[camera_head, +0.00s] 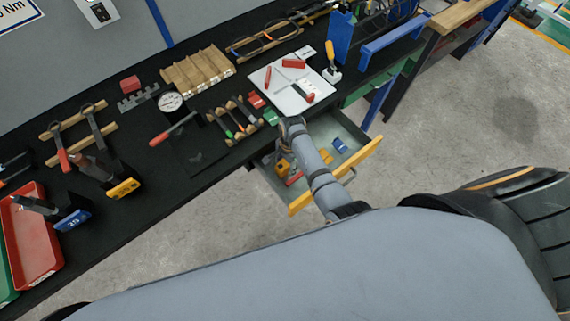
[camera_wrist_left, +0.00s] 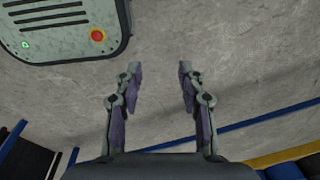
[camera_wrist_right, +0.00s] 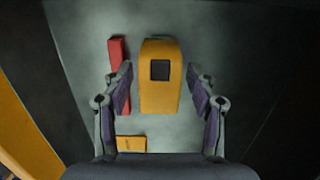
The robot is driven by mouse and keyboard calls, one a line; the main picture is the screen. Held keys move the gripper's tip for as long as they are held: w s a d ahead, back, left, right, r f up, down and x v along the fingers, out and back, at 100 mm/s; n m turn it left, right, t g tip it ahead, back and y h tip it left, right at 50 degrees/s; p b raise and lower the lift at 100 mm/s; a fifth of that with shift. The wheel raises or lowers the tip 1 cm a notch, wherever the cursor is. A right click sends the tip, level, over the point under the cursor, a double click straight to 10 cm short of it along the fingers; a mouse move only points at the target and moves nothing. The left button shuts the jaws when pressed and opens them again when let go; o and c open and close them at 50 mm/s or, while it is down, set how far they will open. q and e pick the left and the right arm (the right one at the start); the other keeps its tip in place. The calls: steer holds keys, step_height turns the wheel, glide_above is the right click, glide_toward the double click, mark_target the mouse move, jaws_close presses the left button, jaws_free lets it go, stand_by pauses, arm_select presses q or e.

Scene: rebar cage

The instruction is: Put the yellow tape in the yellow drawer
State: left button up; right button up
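The yellow drawer (camera_head: 335,178) is pulled open below the workbench; its yellow front also shows at the left of the right wrist view (camera_wrist_right: 25,125). The yellow tape (camera_wrist_right: 160,92), a rounded block with a dark square on it, shows over the grey drawer floor. My right gripper (camera_wrist_right: 160,80) is open, with one finger on each side of the tape and visible gaps. In the head view my right arm reaches over the drawer, and yellow (camera_head: 283,165) shows beside its wrist. My left gripper (camera_wrist_left: 160,70) is open and empty above the concrete floor.
A red bar (camera_wrist_right: 119,75) and a small yellow box (camera_wrist_right: 131,144) lie near the tape. A blue item (camera_head: 340,146) lies at the drawer's right side. The black workbench holds a white board (camera_head: 285,95), tools, a gauge (camera_head: 171,101) and a red tray (camera_head: 35,240).

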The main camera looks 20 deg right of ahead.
steer(key=shift+r, duration=0.2)
arm_select(q)
steer(key=shift+w+a, duration=0.1)
steer(key=shift+w, duration=0.2)
arm_select(e)
step_height(320, 180, up, 12)
steer(key=d, duration=0.1)
steer(key=shift+w+d, duration=0.15)
steer(key=shift+w, duration=0.15)
steer(key=shift+f, duration=0.1)
